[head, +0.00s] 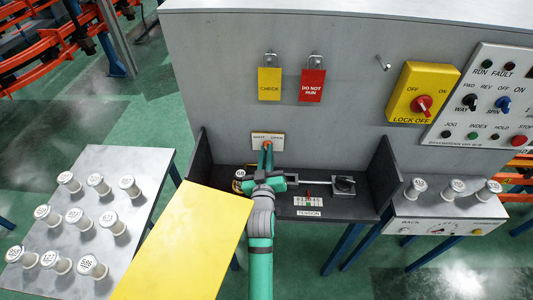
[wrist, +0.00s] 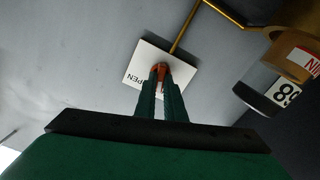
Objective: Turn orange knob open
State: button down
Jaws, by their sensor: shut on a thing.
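The orange knob (wrist: 159,69) sits on a small white plate in front of the grey panel. In the wrist view my gripper (wrist: 160,75) is shut on the knob, with a teal finger on each side of it. The white plate (head: 268,140) carries the words SHUT and OPEN in the head view; in the wrist view only part of OPEN is readable. In the head view my gripper (head: 266,150) reaches up to the plate from below and hides most of the knob. A thin brass pipe (wrist: 184,28) runs from the plate in the wrist view.
A dark shelf with side walls (head: 385,170) surrounds my gripper, with a tension gauge (head: 308,203) to its right. A yellow panel (head: 180,240) lies left of my arm. A labelled cylinder (wrist: 277,88) stands near the knob. Spools (head: 80,220) stand on the left table.

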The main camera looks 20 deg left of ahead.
jog(key=shift+w+d+f+m, duration=0.1)
jog(key=shift+m, duration=3.05)
jog(key=shift+w+d+f+m, duration=0.1)
jog(key=shift+m, duration=3.05)
jog(key=shift+s+a, duration=0.1)
jog(key=shift+s, duration=0.05)
jog(key=c, duration=1.8)
grip_release()
jog(key=shift+c, duration=0.2)
jog(key=shift+r, duration=0.1)
